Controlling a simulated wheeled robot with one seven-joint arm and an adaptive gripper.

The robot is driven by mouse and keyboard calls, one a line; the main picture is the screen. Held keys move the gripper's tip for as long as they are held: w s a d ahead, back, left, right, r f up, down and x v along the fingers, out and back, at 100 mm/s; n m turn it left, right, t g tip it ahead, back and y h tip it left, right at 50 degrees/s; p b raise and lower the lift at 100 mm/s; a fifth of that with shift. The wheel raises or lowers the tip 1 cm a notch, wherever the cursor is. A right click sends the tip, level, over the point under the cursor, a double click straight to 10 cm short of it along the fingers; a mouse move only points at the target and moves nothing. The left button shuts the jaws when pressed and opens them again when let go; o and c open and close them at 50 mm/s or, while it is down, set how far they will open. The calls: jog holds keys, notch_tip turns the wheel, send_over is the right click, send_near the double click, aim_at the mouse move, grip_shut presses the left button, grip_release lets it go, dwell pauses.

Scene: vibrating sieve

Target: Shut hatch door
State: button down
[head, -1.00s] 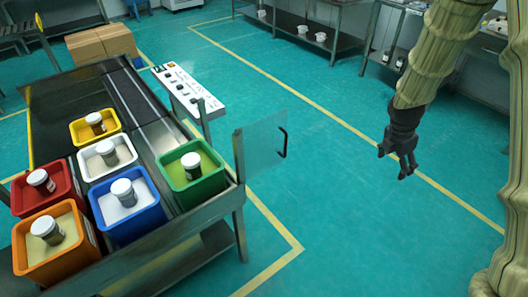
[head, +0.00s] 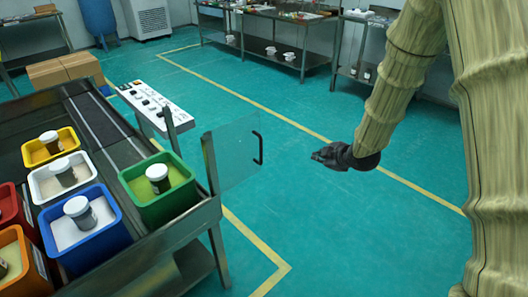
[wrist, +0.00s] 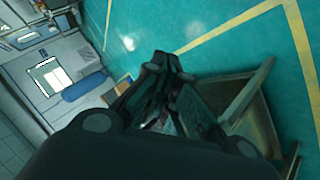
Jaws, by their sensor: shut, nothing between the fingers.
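The hatch door (head: 232,152) is a clear panel with a black handle (head: 260,148). It stands open, swung out to the right from a post at the end of the sieve machine (head: 185,232). My gripper (head: 318,155) is black, shut and empty, and points left toward the handle, apart from it in the picture. In the wrist view the closed fingers (wrist: 165,70) fill the middle, with the machine's frame behind them at the right.
Green (head: 160,212), blue (head: 70,245), white and yellow bins with jars stand on the machine, with red and orange ones at the left edge. A control panel (head: 155,104) stands behind. Open floor (head: 330,240) lies to the right of the door.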

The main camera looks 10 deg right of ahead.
jog(key=a+r+m+t+y+b, duration=0.1)
jog(key=a+m+t+y+b, duration=0.4)
jog(key=a+m+y+b, duration=0.4)
jog(key=w+a+n+h+p, duration=0.1)
jog(key=w+a+n, duration=0.1)
jog(key=w+a, duration=0.7)
jog(key=shift+w, duration=0.9)
jog(key=shift+w, duration=0.1)
